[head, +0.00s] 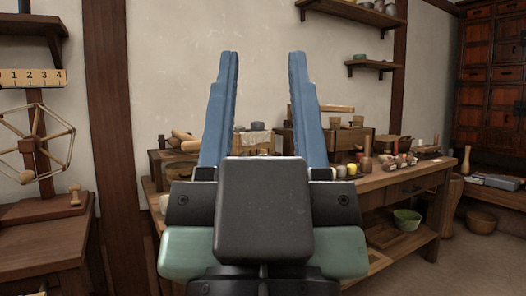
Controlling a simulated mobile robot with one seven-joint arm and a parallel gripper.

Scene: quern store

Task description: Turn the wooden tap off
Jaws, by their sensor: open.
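My gripper (264,60) fills the middle of the head view, with its two blue fingers pointing up and spread wide apart. I cannot make out for certain which piece is the wooden tap. A small knobbed wooden peg (74,195) stands on the left table, well left of my gripper. A wooden bar (334,109) shows above a box on the back workbench, partly behind the right finger. My gripper touches none of these, and its body hides part of the workbench.
The left table (45,240) carries a spoked wheel (35,140) below a numbered strip (32,78). The cluttered workbench (400,183) stretches right, with a green bowl (407,219) on its lower shelf. A dark cabinet (490,75) stands far right. Some floor is clear at lower right.

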